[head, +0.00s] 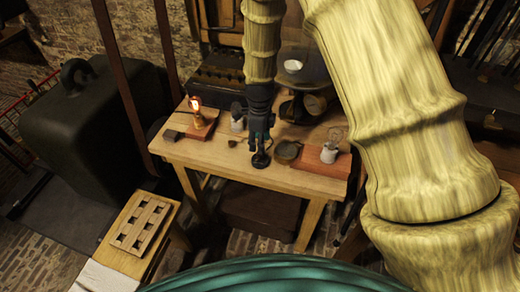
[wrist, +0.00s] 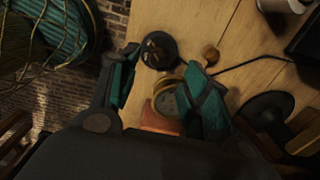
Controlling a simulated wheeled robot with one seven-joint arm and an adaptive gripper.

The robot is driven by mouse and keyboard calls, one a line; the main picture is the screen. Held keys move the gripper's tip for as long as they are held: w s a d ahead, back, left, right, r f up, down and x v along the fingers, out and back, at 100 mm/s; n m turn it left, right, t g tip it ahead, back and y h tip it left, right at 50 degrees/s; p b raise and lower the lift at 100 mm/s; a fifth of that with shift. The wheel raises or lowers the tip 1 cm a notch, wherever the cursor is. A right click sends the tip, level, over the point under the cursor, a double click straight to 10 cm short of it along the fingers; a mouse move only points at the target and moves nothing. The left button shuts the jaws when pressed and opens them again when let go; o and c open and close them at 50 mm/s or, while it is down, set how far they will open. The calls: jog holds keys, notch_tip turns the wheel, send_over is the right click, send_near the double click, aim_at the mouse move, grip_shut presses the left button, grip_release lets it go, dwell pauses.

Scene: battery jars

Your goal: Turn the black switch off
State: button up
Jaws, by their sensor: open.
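The black switch (head: 261,160) is a small round black piece near the front edge of the wooden table. In the wrist view, a round black base with small brownish parts on top, seemingly the same switch (wrist: 158,50), shows beyond and between my fingertips. My gripper (head: 260,142) points down just above the switch in the head view, and it also shows in the wrist view (wrist: 162,60). Its teal fingers are apart with nothing held between them. I cannot tell whether a finger touches the switch. The position of its lever is unclear.
A lit bulb (head: 195,104) stands on the left red board. An unlit bulb (head: 336,135) in a white holder stands on the right red board (head: 310,180). A round brass-rimmed piece (head: 288,151) lies right of the switch. Scales (head: 296,88) stand behind.

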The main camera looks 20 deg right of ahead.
aim_at(260, 156)
jog(key=shift+s+f+p, duration=0.15)
jog(key=shift+f+p, duration=0.65)
jog(key=shift+f, duration=2.2)
grip_shut()
